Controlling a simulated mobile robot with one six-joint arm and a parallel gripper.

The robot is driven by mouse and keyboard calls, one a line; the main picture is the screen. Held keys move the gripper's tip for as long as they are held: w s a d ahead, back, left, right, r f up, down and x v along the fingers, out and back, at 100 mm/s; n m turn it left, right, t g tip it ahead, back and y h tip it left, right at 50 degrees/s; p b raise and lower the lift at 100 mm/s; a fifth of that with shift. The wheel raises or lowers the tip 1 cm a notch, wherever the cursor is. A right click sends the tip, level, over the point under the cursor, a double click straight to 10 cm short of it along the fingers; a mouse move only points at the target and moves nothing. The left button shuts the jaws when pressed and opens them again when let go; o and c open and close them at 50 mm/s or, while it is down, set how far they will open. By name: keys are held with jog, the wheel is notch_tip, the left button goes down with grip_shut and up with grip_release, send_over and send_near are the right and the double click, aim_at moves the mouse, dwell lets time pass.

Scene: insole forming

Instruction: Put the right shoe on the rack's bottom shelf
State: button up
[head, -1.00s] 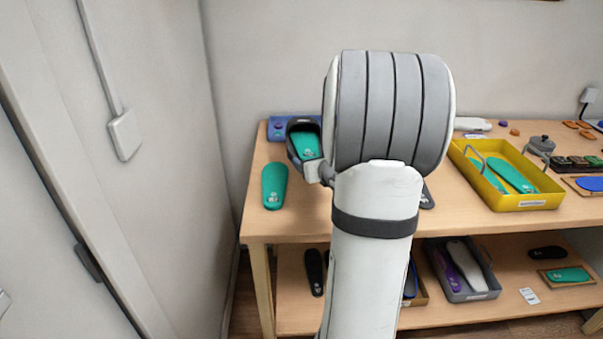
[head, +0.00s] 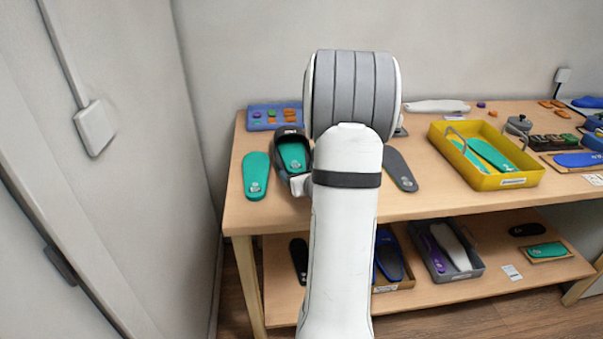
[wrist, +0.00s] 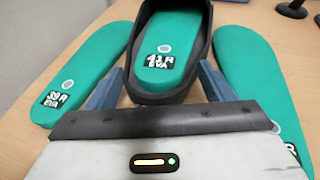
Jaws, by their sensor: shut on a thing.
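A dark shoe (head: 282,139) with a green insole marked R inside is above or on the left part of the wooden table, and it also shows in the wrist view (wrist: 200,25). My gripper (wrist: 158,88) is shut on the shoe, with a blue-grey finger at each side of its near end. In the head view my arm hides most of the gripper. I cannot tell whether the shoe touches the table. The lower wooden shelf (head: 490,247) is below the tabletop, partly hidden by my arm.
A green insole (head: 256,177) lies left of the shoe, a grey one (head: 400,170) to the right. A yellow tray (head: 500,183) stands further right. The lower shelf holds a grey bin (head: 470,271), a blue shoe (head: 390,262) and a dark item (head: 299,258). A wall stands close on the left.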

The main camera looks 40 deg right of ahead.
jog(key=o, duration=1.6)
jog(key=shift+s, duration=0.1)
jog(key=shift+o, duration=0.2)
jog(key=shift+s, duration=0.15)
